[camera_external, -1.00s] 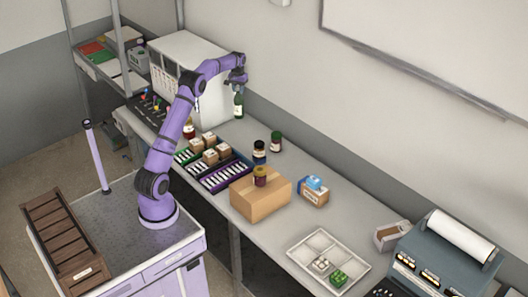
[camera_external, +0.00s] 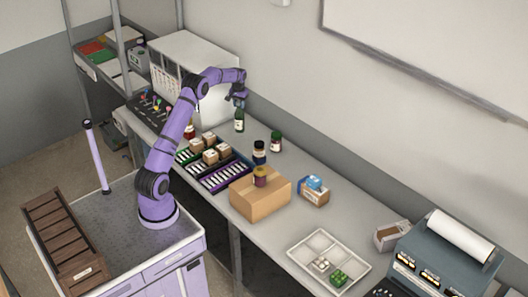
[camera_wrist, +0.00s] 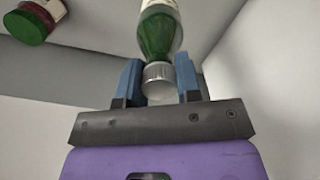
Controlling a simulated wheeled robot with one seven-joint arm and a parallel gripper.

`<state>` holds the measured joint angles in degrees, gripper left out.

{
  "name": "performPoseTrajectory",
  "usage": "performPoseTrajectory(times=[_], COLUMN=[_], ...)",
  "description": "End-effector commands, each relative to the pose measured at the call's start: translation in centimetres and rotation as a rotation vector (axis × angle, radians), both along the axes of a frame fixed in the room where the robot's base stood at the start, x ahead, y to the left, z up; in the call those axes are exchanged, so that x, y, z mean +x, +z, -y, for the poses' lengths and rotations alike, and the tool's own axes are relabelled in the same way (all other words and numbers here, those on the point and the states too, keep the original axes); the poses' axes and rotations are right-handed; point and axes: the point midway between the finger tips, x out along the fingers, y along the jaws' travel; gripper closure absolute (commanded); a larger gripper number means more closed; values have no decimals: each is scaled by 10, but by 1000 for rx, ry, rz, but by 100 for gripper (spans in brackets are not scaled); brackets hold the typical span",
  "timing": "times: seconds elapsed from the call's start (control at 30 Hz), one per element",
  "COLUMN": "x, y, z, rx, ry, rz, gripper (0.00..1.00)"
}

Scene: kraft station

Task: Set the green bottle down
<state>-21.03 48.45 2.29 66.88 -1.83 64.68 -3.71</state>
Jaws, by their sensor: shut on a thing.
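The green bottle (camera_external: 239,121) is upright at the back of the long bench, beside the white cabinet, with a pale label and a silver cap. My gripper (camera_external: 239,103) is above it, pointing down. In the wrist view the bottle (camera_wrist: 158,35) hangs between the two blue fingers of my gripper (camera_wrist: 160,85), which are shut on its capped neck. I cannot tell whether the bottle's base touches the bench top.
The white cabinet (camera_external: 216,105) stands to the left of the bottle. Dark jars (camera_external: 276,141) stand to the right along the bench, near a cardboard box (camera_external: 262,201). Trays with small boxes (camera_external: 222,175) lie in front. Some bench top near the bottle is clear.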

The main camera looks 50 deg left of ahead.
Motion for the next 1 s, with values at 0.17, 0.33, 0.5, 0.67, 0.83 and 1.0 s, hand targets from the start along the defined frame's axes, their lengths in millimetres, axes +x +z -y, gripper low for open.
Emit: performPoseTrajectory(times=[0.17, 0.33, 0.5, 0.67, 0.83, 1.0], x=[0, 0, 0, 0, 0, 0], y=[-20, -43, -45, -46, -49, -49], z=[0, 0, 0, 0, 0, 0], rx=[-1, 0, 1, 0, 0, 0], ry=[0, 0, 0, 0, 0, 0], rz=[-2, 0, 2, 1, -1, -1], gripper=[100, 100, 100, 100, 54, 43])
